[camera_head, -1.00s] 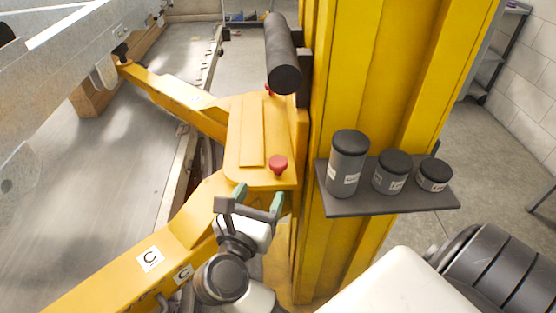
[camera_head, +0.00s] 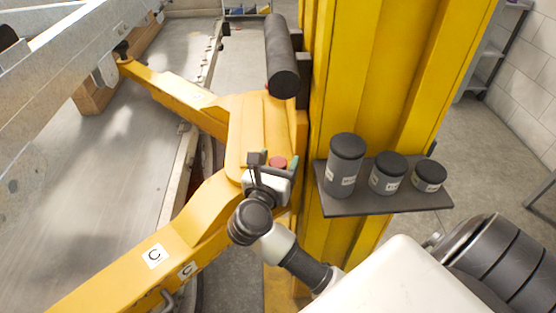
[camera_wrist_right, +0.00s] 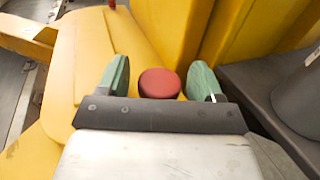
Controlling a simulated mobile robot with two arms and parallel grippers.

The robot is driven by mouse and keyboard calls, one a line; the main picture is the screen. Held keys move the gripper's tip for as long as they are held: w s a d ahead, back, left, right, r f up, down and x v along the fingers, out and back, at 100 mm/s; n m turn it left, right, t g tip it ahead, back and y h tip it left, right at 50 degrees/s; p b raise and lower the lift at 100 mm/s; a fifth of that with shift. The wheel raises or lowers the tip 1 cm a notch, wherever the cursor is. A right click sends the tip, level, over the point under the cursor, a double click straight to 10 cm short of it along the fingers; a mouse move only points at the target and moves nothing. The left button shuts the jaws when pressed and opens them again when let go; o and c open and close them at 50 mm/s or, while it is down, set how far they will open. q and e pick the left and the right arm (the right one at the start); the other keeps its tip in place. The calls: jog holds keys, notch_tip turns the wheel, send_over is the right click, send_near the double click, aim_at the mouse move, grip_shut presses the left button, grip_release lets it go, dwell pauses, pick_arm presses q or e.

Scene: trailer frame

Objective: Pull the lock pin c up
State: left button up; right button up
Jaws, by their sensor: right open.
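The lock pin with a red round knob (camera_head: 278,163) stands on the yellow lift arm bracket beside the yellow column. In the right wrist view the red knob (camera_wrist_right: 159,83) sits between the two green fingertips, with a gap on each side. My right gripper (camera_head: 274,162) is open around it; the wrist view also shows the open gripper (camera_wrist_right: 160,80). The gripper body hides the pin below the knob. The near yellow arm carries labels "C" (camera_head: 154,255). My left gripper is not in view.
The yellow column (camera_head: 370,80) rises just right of the pin. A small dark shelf (camera_head: 400,204) on it holds three dark canisters (camera_head: 345,165). A dark cylinder (camera_head: 281,55) hangs above the bracket. A second red knob (camera_wrist_right: 112,3) shows farther back.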

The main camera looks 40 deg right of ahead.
aim_at(278, 161)
jog(key=shift+c, duration=0.4)
jog(key=c, duration=1.1)
notch_tip(278, 161, up, 4)
jog(key=shift+f+p, duration=0.2)
jog(key=shift+p, duration=0.75)
jog(key=shift+c, duration=0.2)
jog(key=o, duration=1.2)
